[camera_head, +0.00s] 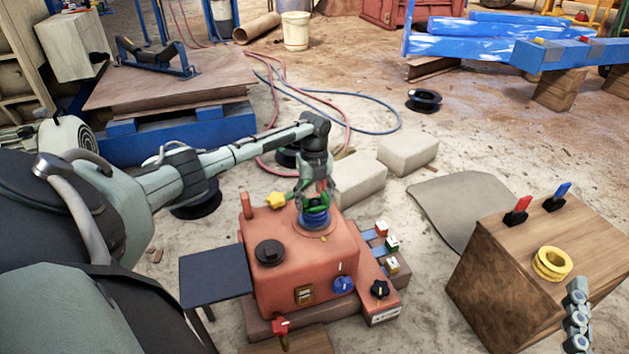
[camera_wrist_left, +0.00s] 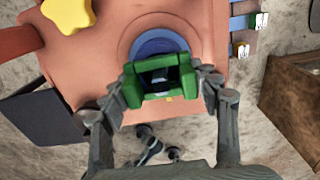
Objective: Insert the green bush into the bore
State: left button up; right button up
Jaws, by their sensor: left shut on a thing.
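The green bush (camera_head: 317,201) is between the fingers of my left gripper (camera_head: 316,195), which is shut on it. In the left wrist view the green bush (camera_wrist_left: 158,82) sits between the two grey fingers. Just beyond it is the round blue ring (camera_wrist_left: 160,45) around the bore on the red housing (camera_wrist_left: 110,55). In the head view the blue ring (camera_head: 314,217) is right under the bush on top of the red housing (camera_head: 285,270). The bush partly hides the bore, so I cannot tell if it has entered. Part of what looks like my right gripper (camera_head: 577,318) shows at the lower right.
A yellow star-shaped knob (camera_head: 276,200) and a red post (camera_head: 246,204) stand close left of the bore. A black cap (camera_head: 269,252) is on the housing. A wooden block (camera_head: 500,270) at right bears a yellow ring (camera_head: 552,264) and red and blue clips.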

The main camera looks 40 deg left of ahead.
pick_arm(q)
jog(key=shift+f, duration=0.25)
jog(key=o, duration=1.4)
jog(key=shift+o, duration=0.2)
notch_tip(320, 180, up, 12)
